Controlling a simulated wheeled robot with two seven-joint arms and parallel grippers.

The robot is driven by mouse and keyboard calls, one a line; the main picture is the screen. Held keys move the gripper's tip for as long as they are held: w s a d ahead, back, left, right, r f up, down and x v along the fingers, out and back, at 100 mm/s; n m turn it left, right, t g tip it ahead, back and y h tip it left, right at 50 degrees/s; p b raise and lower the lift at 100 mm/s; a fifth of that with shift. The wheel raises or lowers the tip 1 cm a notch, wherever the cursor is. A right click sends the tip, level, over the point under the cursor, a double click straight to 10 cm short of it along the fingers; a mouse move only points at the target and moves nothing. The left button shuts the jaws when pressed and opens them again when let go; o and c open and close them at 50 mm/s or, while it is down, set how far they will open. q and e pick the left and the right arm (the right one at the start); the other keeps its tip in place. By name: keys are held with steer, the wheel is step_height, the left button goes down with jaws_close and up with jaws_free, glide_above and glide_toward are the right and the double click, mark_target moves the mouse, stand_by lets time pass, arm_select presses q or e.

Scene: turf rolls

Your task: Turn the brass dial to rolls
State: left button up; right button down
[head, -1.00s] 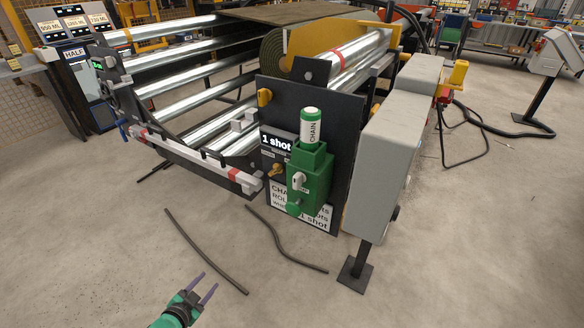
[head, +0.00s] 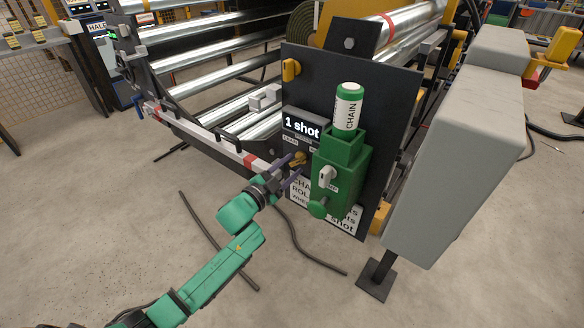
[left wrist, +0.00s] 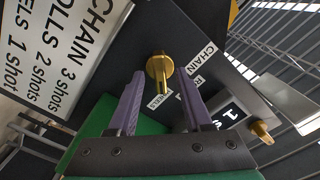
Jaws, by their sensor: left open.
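The brass dial (head: 299,157) sits on the dark panel (head: 352,90), below the "1 shot" display (head: 301,126) and beside the green dispenser box (head: 341,175). In the left wrist view the dial (left wrist: 159,67) stands out between my fingers, its bar pointing towards the label ending "ELS". Labels "CHAIN" and one starting with "R" are beside it. My left gripper (head: 291,170) is open, with its purple fingers on either side of the dial; it also shows in the left wrist view (left wrist: 160,76). I cannot tell whether they touch it. My right gripper is out of view.
A green-capped "CHAIN" canister (head: 348,108) stands in the dispenser top. A grey cabinet (head: 455,150) stands to the right. Dark hoses (head: 300,245) lie on the floor.

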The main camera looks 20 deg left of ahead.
arm_select(q)
steer(key=shift+w+d, duration=0.2)
steer(key=shift+w, duration=0.3)
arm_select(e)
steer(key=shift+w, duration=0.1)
arm_select(q)
steer(key=shift+c, duration=0.3)
jaws_close()
